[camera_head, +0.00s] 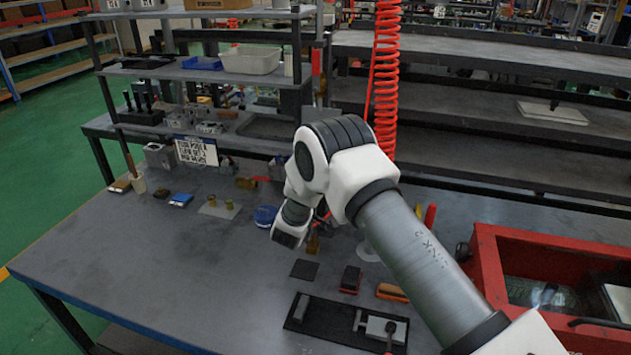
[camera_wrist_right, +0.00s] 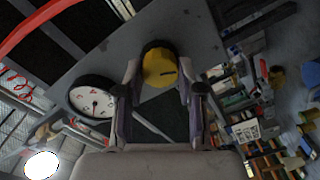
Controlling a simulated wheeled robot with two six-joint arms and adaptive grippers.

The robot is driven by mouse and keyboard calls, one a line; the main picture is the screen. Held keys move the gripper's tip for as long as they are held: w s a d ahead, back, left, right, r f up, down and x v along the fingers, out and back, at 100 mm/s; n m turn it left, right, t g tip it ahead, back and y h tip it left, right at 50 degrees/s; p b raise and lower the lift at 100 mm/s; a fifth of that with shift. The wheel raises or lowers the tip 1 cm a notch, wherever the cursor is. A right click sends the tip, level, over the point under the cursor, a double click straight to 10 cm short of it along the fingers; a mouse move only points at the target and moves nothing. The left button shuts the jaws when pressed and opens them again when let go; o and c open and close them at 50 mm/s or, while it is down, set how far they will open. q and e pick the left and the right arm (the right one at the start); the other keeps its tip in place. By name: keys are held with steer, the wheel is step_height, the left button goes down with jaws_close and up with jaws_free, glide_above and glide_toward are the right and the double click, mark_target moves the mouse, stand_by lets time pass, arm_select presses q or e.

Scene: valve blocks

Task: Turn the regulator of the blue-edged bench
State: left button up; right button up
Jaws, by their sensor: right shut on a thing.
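In the right wrist view a round yellow regulator knob (camera_wrist_right: 159,66) with a dark rim and a dark mark on its face sits between the fingertips of my right gripper (camera_wrist_right: 160,78). The fingers are shut on it, one on each side. A round white-faced gauge (camera_wrist_right: 94,103) with a dark rim is just left of the gripper. In the head view my right arm reaches in from the lower right over the grey bench (camera_head: 150,270); its gripper and the regulator are hidden behind the wrist. My left gripper is not in view.
A red coiled hose (camera_head: 386,75) hangs behind my right arm. A red tank (camera_head: 490,275) stands at the right. A black tray with a metal part (camera_head: 375,324) lies at the front. Shelves (camera_head: 210,72) rise at the back. The bench's front left is clear.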

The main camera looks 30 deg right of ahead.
steer(key=shift+r, duration=0.1)
steer(key=o, duration=1.1)
steer(key=shift+o, duration=0.2)
steer(key=v, duration=1.1)
steer(key=shift+s+a, duration=0.25)
steer(key=shift+a, duration=0.1)
